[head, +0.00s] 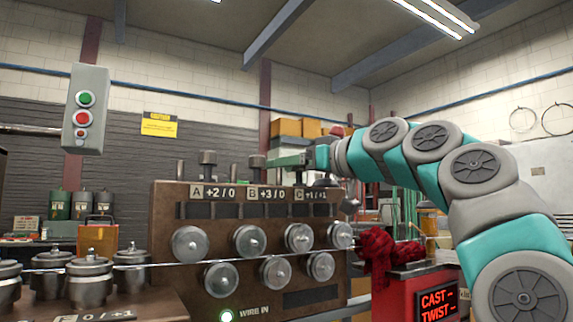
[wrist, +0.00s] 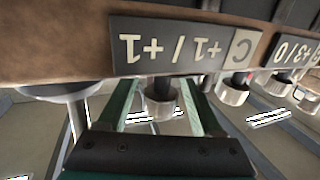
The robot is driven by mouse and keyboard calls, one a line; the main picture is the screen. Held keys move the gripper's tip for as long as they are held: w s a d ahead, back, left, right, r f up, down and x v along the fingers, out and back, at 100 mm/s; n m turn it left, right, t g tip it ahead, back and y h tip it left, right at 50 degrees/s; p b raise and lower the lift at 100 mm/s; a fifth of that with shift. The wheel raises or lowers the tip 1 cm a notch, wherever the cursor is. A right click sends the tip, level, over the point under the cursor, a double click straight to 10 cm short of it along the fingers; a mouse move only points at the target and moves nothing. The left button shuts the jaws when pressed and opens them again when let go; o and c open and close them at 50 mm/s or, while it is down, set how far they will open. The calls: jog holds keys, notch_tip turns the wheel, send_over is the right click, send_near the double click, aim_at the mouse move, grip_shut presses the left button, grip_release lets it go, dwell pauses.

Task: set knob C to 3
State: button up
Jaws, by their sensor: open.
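The spring coiler (head: 170,225) is a brown machine with labels A, B and C along its upper front. Label C (head: 312,195) reads "+1 / +1"; it shows upside down in the wrist view (wrist: 185,46). My gripper (head: 285,160) is above the machine's top near label C. In the wrist view its green fingers (wrist: 160,105) are apart, one on each side of a metal knob (wrist: 160,100) on a dark stem beside label C. I take this as knob C. Gaps show between knob and fingers. In the head view my gripper mostly hides this knob.
Other knobs stand close along the top, including one by label A (head: 208,157) and another near C (wrist: 232,92). Round metal rollers (head: 190,243) cover the front. A pendant box with buttons (head: 86,110) hangs left. A red cloth (head: 385,252) lies right of the machine.

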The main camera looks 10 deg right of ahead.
grip_shut()
dwell(0.5)
